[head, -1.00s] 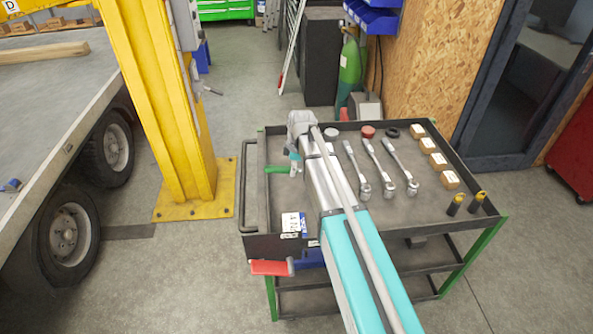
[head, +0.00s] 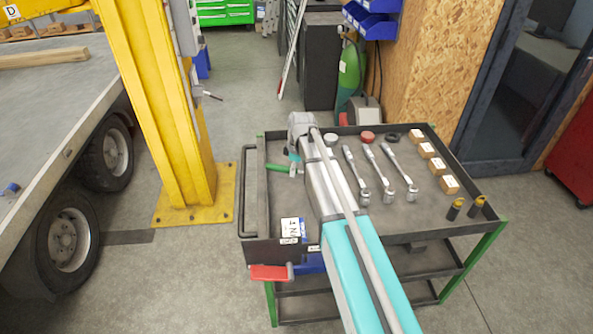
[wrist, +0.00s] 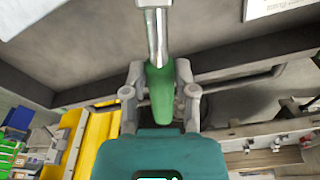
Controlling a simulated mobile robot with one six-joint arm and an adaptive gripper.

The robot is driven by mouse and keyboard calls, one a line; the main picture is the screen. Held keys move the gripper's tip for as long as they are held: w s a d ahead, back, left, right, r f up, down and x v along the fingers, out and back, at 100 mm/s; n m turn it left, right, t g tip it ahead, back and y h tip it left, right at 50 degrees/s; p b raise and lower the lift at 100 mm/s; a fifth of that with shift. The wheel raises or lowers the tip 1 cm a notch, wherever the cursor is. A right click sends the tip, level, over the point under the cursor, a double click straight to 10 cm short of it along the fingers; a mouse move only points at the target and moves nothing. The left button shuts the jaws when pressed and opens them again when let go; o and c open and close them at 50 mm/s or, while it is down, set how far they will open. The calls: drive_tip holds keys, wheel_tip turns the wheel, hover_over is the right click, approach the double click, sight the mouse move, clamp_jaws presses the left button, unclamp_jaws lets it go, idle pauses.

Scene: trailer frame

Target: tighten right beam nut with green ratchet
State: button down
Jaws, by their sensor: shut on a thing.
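The green ratchet has a green handle and a shiny metal shaft. In the wrist view its handle (wrist: 160,88) lies between the two grey fingers of my gripper (wrist: 161,92), which are shut on it. The metal shaft points to the top edge, and its head is out of frame. In the head view the green handle (head: 280,168) sticks out to the left of my gripper (head: 294,160), above the left part of the cart top. The beam nut cannot be made out in either view.
The tool cart (head: 415,222) holds several silver ratchets (head: 374,172), small boxes (head: 438,165) and two yellow-topped tools (head: 476,204). A yellow column (head: 165,110) stands left of it, then the trailer (head: 50,95) with wheels. Open floor lies between column and cart.

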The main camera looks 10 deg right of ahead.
idle(0.3)
drive_tip(key=shift+w+d+m, duration=0.2)
drive_tip(key=shift+w+m, duration=0.25)
drive_tip(key=shift+w+d+m, duration=0.2)
drive_tip(key=shift+w+m, duration=0.25)
drive_tip(key=shift+w+d+m+t, duration=0.3)
drive_tip(key=shift+w+d+m, duration=0.2)
drive_tip(key=shift+w+m, duration=0.4)
drive_tip(key=shift+w+d+m, duration=0.65)
drive_tip(key=shift+w+m, duration=0.1)
drive_tip(key=shift+m, duration=0.15)
drive_tip(key=shift+w+d+h, duration=0.1)
drive_tip(key=shift+h, duration=0.2)
